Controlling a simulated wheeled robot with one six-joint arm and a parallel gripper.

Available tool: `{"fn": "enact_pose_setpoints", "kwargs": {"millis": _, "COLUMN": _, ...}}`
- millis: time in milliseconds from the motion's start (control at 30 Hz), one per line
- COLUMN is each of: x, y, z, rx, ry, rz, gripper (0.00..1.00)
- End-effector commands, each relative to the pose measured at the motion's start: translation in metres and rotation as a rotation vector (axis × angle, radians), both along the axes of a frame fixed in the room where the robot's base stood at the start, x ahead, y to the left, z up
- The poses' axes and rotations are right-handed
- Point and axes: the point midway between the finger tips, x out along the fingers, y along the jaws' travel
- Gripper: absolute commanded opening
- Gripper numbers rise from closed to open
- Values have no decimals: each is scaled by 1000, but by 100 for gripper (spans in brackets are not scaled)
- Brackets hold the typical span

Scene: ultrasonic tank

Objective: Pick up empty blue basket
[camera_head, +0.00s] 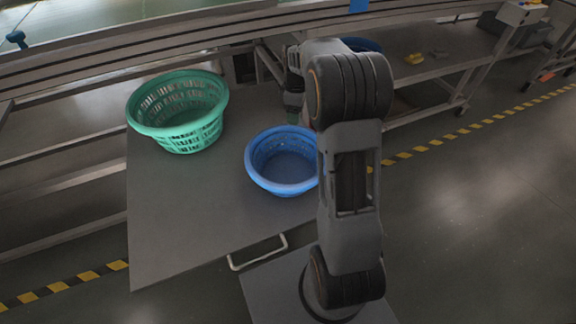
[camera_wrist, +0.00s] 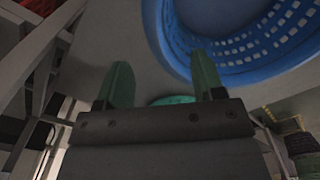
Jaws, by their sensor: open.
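The blue basket (camera_head: 284,177) stands upright on a grey table (camera_head: 185,225), and its visible inside is empty. My arm hides its right edge in the head view. In the wrist view the blue basket (camera_wrist: 240,70) fills the upper right, with its slotted wall and rim showing. My gripper (camera_wrist: 160,85) is open, with two green fingers apart and nothing between them. The right finger overlaps the basket's rim in that view; I cannot tell whether they touch.
A larger green basket (camera_head: 180,138) stands on the table left of the blue one. Metal rails (camera_head: 150,45) run along behind. A white handle (camera_head: 257,252) sticks out at the table's front edge.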

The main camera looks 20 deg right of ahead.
Motion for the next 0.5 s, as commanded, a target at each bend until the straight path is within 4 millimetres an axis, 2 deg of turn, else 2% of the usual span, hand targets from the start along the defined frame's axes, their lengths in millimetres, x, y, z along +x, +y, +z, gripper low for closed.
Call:
{"fn": "enact_pose_setpoints", "kwargs": {"millis": 100, "x": 0, "y": 0, "z": -14, "rx": 0, "ry": 0, "rz": -1, "gripper": 62}}
{"fn": "enact_pose_setpoints", "kwargs": {"millis": 367, "x": 0, "y": 0, "z": -24, "rx": 0, "ry": -1, "rz": -2, "gripper": 62}}
{"fn": "enact_pose_setpoints", "kwargs": {"millis": 500, "x": -1, "y": -1, "z": -38, "rx": 1, "ry": 1, "rz": -2, "gripper": 62}}
